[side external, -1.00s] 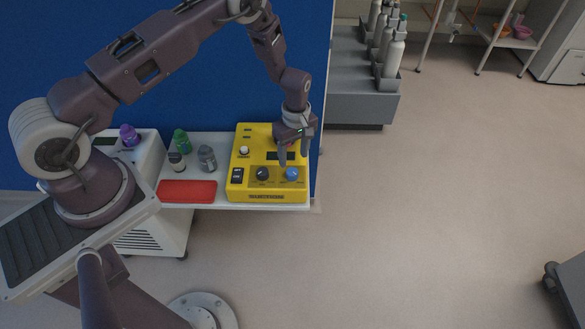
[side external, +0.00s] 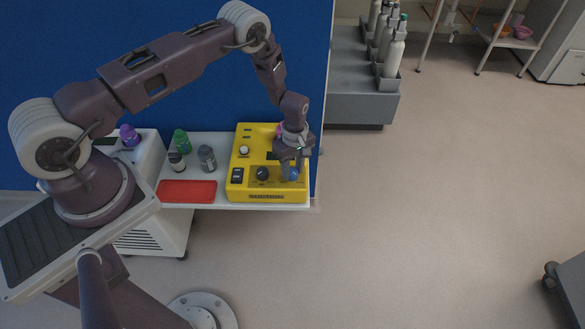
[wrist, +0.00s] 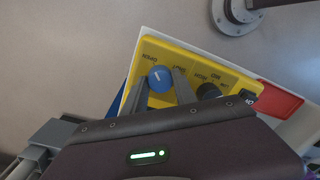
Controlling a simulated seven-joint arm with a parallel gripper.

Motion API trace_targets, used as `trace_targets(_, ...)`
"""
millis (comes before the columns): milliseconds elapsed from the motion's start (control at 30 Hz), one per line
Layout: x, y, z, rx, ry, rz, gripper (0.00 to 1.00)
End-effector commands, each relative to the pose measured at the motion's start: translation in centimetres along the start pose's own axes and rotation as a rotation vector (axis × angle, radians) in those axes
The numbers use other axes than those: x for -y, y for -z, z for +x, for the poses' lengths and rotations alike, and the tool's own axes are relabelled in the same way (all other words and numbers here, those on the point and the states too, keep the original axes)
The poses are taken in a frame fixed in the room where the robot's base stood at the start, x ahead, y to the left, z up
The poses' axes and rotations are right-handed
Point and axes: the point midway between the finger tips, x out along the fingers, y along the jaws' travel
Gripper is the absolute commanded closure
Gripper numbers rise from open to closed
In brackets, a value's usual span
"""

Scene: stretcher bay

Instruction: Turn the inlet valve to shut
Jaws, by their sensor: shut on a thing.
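The yellow box (side external: 240,190) carries a round blue knob (side external: 294,174) at its front right, the likely inlet valve. My gripper (side external: 292,176) points down over it. In the wrist view the blue knob (wrist: 160,79) sits between my two fingers (wrist: 158,84), and they are shut on its sides. A short white mark shows on top of the knob. Upside-down lettering beside it seems to read OPEN and SHUT; I cannot tell exactly which way the mark points. My fingers hide part of the knob in the side view.
A black knob (side external: 262,173) is close to the left of the blue knob, with a black switch (side external: 237,175) further left. A red mat (side external: 187,192) and small bottles (side external: 207,158) share the white table. A blue partition (side external: 190,105) stands behind.

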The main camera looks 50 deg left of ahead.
Motion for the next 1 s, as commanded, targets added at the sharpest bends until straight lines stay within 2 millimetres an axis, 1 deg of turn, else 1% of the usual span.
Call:
trace_targets(167,-0.02,-0.02,-0.03,0.000,0.000,0.016,1.00)
trace_targets(367,-0.03,-0.03,-0.02,-0.004,0.000,0.097,1.00)
trace_targets(567,-0.02,-0.05,-0.02,-0.011,0.000,0.257,1.00)
trace_targets(1000,0.02,-0.11,-0.01,-0.029,0.000,0.676,1.00)
